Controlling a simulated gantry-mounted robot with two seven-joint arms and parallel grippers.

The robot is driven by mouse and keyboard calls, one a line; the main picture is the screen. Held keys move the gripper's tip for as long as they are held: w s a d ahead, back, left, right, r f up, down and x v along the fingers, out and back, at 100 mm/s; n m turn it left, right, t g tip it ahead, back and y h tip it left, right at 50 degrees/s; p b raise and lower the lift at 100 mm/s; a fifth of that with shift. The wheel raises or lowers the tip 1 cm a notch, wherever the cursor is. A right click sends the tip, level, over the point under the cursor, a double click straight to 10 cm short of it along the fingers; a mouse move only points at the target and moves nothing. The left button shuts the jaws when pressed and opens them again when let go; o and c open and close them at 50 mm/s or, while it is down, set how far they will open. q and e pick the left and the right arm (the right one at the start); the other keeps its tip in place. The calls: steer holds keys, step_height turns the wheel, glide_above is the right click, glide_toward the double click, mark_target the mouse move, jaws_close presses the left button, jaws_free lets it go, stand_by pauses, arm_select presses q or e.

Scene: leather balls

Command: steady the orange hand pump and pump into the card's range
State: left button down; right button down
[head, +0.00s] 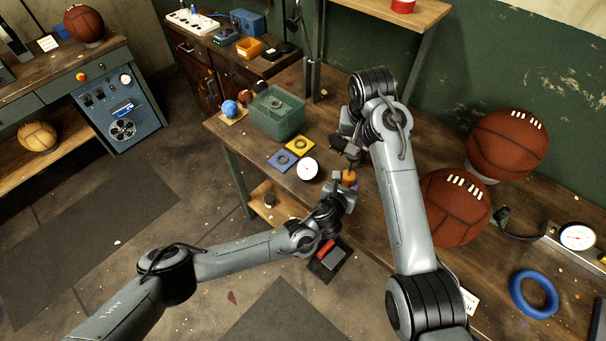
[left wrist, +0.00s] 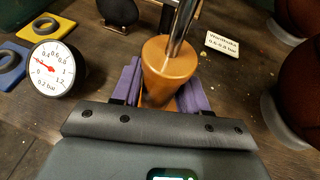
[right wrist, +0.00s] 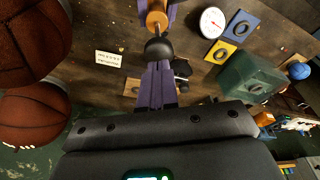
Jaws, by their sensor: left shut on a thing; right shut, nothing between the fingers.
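The orange hand pump (head: 349,178) stands upright near the table's front edge. My left gripper (head: 346,194) is shut around its body; the purple fingers flank the pump in the left wrist view (left wrist: 168,72). A metal rod rises from the pump's top. My right gripper (right wrist: 158,72) is shut and empty, above the pump, its fingertips at the dark round knob (right wrist: 158,49); I cannot tell if they touch. The white gauge (left wrist: 52,68) has a red needle pointing left, low on its scale. The small-print card (left wrist: 236,43) lies beyond the pump.
Two brown leather balls (head: 456,207) (head: 507,143) stand right of my right arm. A blue ring (head: 533,294) lies at the right. Yellow and blue pads (head: 299,146) (head: 284,160) and a green bin (head: 277,112) are at the left of the table.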

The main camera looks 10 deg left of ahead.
steer(key=shift+f, duration=0.15)
steer(key=shift+f, duration=4)
steer(key=shift+r, duration=3.65)
steer(key=shift+f, duration=0.15)
